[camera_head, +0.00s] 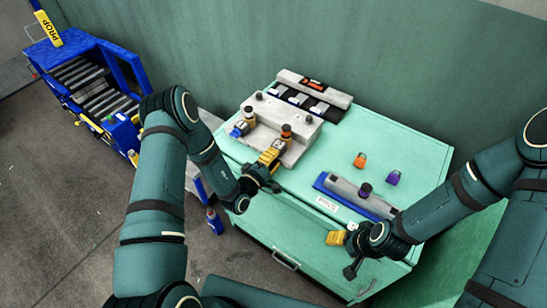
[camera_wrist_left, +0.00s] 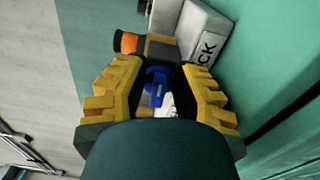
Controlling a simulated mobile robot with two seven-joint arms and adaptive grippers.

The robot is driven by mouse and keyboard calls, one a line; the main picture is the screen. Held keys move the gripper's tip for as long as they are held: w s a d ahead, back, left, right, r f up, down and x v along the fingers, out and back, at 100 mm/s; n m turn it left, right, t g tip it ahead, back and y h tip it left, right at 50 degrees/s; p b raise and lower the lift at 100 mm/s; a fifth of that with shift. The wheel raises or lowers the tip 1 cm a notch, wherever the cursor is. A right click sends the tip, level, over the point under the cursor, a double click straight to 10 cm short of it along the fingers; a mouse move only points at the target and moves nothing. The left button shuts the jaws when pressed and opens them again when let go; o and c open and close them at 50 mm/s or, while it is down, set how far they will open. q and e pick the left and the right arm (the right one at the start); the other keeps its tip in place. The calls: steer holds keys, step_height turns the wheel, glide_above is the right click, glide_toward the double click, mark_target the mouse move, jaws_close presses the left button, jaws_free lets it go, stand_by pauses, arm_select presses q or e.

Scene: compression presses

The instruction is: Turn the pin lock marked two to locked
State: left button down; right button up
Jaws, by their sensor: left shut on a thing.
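A grey lock block (camera_head: 268,112) stands on the green cabinet, with a blue knob (camera_head: 240,129) at its left and an orange-and-black knob (camera_head: 287,132) near its middle. My left gripper (camera_head: 271,154) is at the block's front face, just in front of the orange knob. In the left wrist view its yellow fingers close around a blue part (camera_wrist_left: 157,85), which the fingers hide in the head view. An orange knob (camera_wrist_left: 126,42) shows beyond the fingertips, beside grey block with the letters "CK". No mark "two" is readable. My right gripper (camera_head: 336,238) is over the cabinet's front edge; its opening is unclear.
A grey bar on a blue base (camera_head: 350,192) with a purple knob lies at the right. Loose orange (camera_head: 360,160) and purple (camera_head: 393,178) pieces stand behind it. A black-and-grey rack (camera_head: 312,92) is at the back. A blue roller cart (camera_head: 85,75) stands at the left.

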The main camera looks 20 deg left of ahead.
arm_select(q)
steer(key=shift+w+r+m, duration=0.1)
steer(key=shift+w+m, duration=0.05)
steer(key=shift+m, duration=0.35)
steer(key=c, duration=1.1)
jaws_free()
steer(key=shift+o, duration=0.4)
steer(key=v, duration=1.2)
